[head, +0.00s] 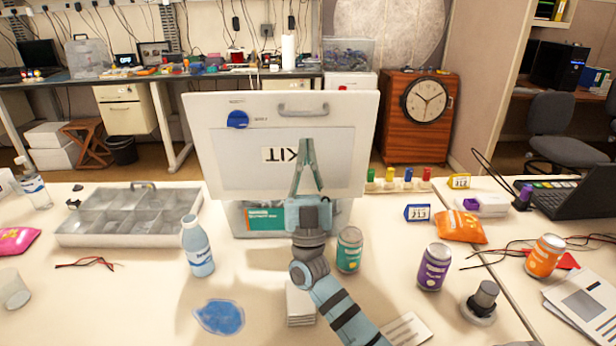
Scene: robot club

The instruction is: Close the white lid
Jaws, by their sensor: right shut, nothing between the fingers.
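The white lid (230,165) stands upright, raised at the back of a grey kit box (236,222) on the table. It has a grey handle near its top edge, a blue round sticker and a mirrored "KIT" label. My right gripper (304,143) is in front of the lid, pointing up, its fingers converging at the tips over the lid's upper middle. It is shut and empty; I cannot tell whether it touches the lid. My right arm and gripper hide part of the box. My left gripper is not in view.
A blue bottle (197,248) stands left of the box, and a green can (349,250) at its right. A compartment tray (80,240) lies left. A purple can (434,267) and an orange can (545,256) stand right. The front left table is mostly clear around a blue patch (219,317).

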